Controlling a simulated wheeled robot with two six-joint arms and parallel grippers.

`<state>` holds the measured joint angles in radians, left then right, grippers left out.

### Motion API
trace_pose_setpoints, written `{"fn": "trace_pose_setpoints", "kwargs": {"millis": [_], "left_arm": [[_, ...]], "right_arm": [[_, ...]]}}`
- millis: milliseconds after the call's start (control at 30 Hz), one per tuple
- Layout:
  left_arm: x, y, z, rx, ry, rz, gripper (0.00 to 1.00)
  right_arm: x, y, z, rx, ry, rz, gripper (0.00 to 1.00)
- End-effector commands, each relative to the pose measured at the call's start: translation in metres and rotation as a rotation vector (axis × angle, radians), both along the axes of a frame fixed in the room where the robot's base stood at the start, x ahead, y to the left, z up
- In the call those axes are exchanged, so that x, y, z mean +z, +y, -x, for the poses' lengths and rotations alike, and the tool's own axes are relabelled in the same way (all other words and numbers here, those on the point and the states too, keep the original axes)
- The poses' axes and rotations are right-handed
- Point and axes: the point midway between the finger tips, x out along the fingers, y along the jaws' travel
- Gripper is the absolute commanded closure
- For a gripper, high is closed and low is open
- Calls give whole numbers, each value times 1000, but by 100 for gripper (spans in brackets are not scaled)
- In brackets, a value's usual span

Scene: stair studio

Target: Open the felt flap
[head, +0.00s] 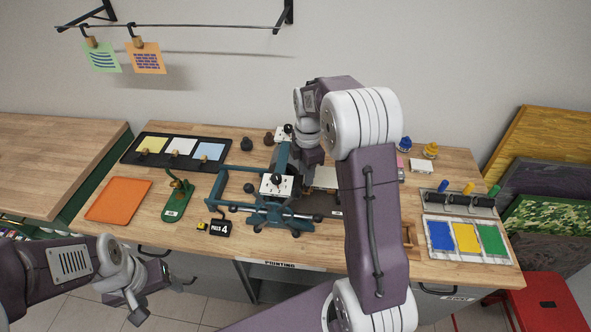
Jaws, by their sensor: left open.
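A teal printing press (237,196) stands in the middle of the wooden bench, with white plates and black knobs on top. A pale flat piece (326,180) shows on its right side, partly behind my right arm; I cannot tell whether it is the felt flap or how it lies. My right gripper (311,172) is low over the press beside this piece. Its fingers are mostly hidden, so neither its opening nor any contact is clear. My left gripper (138,312) is open and empty, in front of the bench at lower left, away from the press.
A black rack of cards (181,151) is behind. Ink pads (466,238) and rollers (468,203) fill the right end.

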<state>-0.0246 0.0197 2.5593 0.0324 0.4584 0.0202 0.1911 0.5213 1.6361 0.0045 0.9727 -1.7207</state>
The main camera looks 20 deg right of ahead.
Motion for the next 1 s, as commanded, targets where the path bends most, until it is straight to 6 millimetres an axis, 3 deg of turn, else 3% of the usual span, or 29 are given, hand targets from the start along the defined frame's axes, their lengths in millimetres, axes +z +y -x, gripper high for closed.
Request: {"fn": "trace_pose_setpoints", "kwargs": {"millis": [133, 367, 467, 733, 1000], "left_arm": [[6, -1, -11, -1, 0, -4, 35], [8, 3, -4, -1, -8, -1, 35], [12, 4, -2, -1, -11, 0, 35], [22, 1, -8, -1, -5, -3, 35], [25, 2, -5, -1, -8, -1, 35]], "right_arm": [[5, -19, -28, 225, 12, -4, 70], [8, -19, -24, 281, 6, 0, 70], [-5, -17, -21, 281, 8, 0, 70], [-62, -20, -26, 280, 12, -3, 70], [-81, -19, -25, 279, 4, 0, 70]]}}
